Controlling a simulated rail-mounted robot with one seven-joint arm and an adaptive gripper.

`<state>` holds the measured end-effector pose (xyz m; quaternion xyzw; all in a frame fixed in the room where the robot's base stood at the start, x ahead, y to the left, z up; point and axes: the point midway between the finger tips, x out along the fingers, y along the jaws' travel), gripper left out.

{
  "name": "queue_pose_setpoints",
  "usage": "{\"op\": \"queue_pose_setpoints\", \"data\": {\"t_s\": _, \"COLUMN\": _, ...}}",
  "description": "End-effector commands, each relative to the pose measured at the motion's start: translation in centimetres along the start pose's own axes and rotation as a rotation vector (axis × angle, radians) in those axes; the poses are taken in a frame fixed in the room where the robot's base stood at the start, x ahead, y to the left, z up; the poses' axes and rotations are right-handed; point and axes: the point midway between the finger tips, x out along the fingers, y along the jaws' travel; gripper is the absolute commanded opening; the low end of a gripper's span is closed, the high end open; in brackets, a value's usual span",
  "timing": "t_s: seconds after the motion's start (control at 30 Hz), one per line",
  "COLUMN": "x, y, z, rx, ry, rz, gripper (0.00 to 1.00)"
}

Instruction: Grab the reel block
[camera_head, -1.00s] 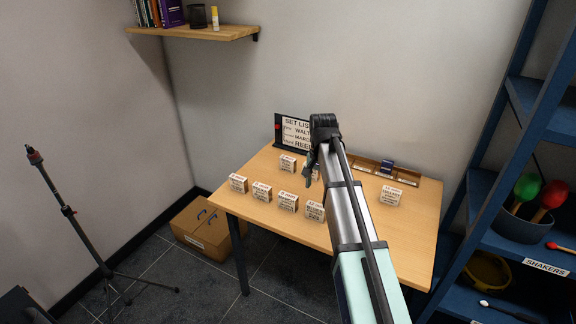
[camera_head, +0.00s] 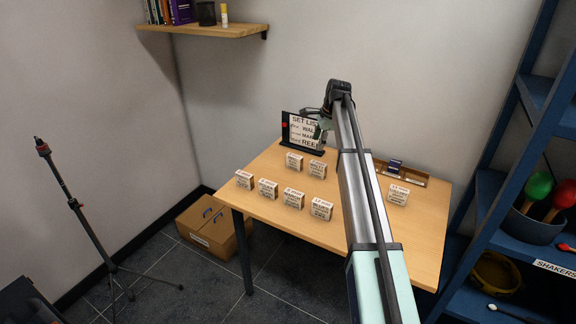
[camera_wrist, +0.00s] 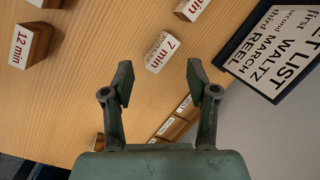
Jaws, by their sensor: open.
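Several small white-faced wooden blocks stand on the table; I cannot read which one is the reel block. In the head view, a front row holds blocks (camera_head: 244,180), (camera_head: 267,188), (camera_head: 293,198) and (camera_head: 320,209). Two blocks (camera_head: 294,161) and (camera_head: 317,169) stand behind, and another block (camera_head: 398,194) is at right. In the wrist view, a "7 min" block (camera_wrist: 161,52) lies beyond the fingertips and a "12 min" block (camera_wrist: 30,46) is at left. My gripper (camera_wrist: 163,82) is open and empty above the table, near the set list; it also shows in the head view (camera_head: 319,131).
The set list board (camera_head: 303,133) at the table's back reads WALTZ, MARCH, REEL in order. A slotted wooden tray (camera_head: 414,178) with a dark item lies at the back right. Blue shelving (camera_head: 500,180) stands right. The table's right front is clear.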

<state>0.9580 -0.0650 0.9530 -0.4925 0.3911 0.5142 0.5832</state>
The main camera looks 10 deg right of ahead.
Motion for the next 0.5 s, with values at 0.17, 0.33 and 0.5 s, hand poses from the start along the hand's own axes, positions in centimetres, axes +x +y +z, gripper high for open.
{"op": "queue_pose_setpoints", "data": {"t_s": 0.17, "x": -0.4, "y": -4.7, "z": 0.4, "rx": 0.376, "ry": -0.068, "rz": -0.044, "gripper": 0.58}}
{"op": "queue_pose_setpoints", "data": {"t_s": 0.33, "x": -0.5, "y": -5.4, "z": 0.9, "rx": 0.621, "ry": -0.106, "rz": -0.055, "gripper": 0.58}}
{"op": "queue_pose_setpoints", "data": {"t_s": 0.5, "x": -0.2, "y": -5.5, "z": 1.0, "rx": 0.721, "ry": -0.111, "rz": -0.054, "gripper": 0.58}}
